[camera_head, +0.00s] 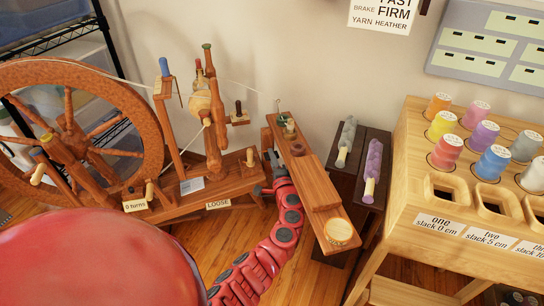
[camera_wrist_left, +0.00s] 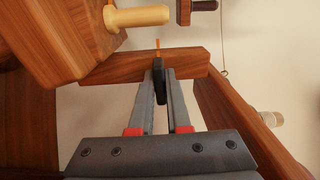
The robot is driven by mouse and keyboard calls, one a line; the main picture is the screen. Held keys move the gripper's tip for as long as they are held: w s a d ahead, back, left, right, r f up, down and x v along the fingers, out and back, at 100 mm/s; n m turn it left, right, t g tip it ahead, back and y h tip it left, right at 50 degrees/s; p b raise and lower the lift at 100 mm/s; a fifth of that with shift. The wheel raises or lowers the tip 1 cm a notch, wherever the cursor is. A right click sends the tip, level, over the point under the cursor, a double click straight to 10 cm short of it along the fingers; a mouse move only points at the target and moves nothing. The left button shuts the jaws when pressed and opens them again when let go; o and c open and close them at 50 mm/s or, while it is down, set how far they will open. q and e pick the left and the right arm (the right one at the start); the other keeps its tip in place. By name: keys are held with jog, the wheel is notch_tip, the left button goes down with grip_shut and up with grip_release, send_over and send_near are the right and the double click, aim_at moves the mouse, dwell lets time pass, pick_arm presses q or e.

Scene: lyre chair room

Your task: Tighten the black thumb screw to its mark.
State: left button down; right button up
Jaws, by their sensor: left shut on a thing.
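In the left wrist view, my left gripper (camera_wrist_left: 160,88) is shut on a small black piece that looks like the black thumb screw (camera_wrist_left: 159,80). It sits against a wooden bar (camera_wrist_left: 110,68), and a thin orange mark (camera_wrist_left: 157,44) stands just above it. In the head view, my left gripper (camera_head: 272,162) is at the right end of the spinning wheel's base (camera_head: 225,178); the screw is hidden there. A label reading LOOSE (camera_head: 218,204) is on the front of the base. My right gripper is not in view.
A pale peg (camera_head: 250,157) stands close to my left gripper. A long wooden bench (camera_head: 318,190) lies just right of my arm. A yarn table (camera_head: 400,190) stands right. The wall sign (camera_head: 382,12) reads BRAKE FIRM.

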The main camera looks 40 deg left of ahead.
pick_arm(q)
jog(key=shift+f, duration=0.15)
dwell(0.3)
jog(key=c, duration=0.9)
grip_release()
jog(key=shift+d, duration=0.1)
jog(key=p+v, duration=0.3)
jog(key=v, duration=1.4)
jog(key=shift+s, duration=0.25)
